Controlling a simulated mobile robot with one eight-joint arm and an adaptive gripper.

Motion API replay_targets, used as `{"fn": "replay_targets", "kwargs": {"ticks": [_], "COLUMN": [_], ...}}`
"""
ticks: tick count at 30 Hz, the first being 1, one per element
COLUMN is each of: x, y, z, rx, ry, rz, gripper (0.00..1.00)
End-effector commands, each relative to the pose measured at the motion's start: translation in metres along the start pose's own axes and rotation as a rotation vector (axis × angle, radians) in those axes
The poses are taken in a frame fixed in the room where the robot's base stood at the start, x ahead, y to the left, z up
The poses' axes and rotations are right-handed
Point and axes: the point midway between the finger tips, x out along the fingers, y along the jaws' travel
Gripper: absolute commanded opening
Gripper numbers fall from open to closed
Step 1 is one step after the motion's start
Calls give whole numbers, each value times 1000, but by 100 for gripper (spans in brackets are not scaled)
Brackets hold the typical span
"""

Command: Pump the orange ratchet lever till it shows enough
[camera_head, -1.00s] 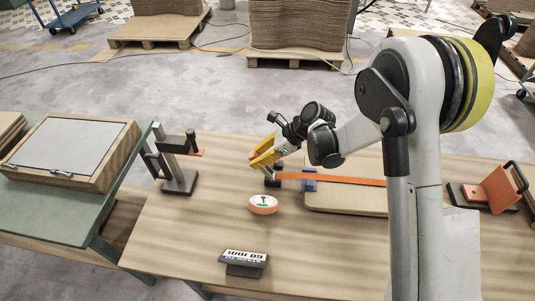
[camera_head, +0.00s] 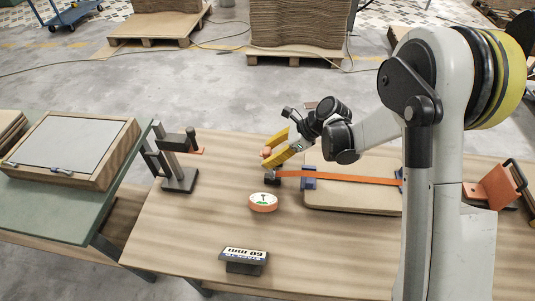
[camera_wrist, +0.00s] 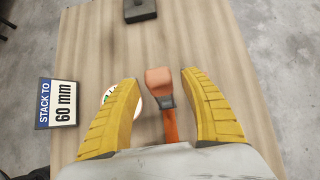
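The orange ratchet lever (camera_wrist: 160,82) stands between my two yellow fingers in the wrist view, with a narrow gap on either side. In the head view its tip (camera_head: 266,152) shows at my gripper (camera_head: 277,150), which is open around it. The dark ratchet body (camera_head: 272,178) sits on the table below, at the left end of an orange strap (camera_head: 345,178) over the curved boards (camera_head: 350,201). A round gauge with an orange rim and white face (camera_head: 263,202) lies in front, showing green and a dark mark too small to read. My left finger partly hides it in the wrist view (camera_wrist: 109,93).
A sign reading "STACK TO 60 mm" (camera_wrist: 58,104) stands at the table's front, also in the head view (camera_head: 244,260). A dark stand (camera_head: 178,178) is at left, and an orange-faced black fixture (camera_head: 490,188) at right. The table's front left is clear.

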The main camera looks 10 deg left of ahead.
Motion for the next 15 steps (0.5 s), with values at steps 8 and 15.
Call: {"fn": "replay_targets", "kwargs": {"ticks": [8,15], "x": [-12,-39], "y": [0,0], "z": [1,1], "rx": [1,2], "ry": [0,0], "rz": [-2,-1], "gripper": [52,52]}}
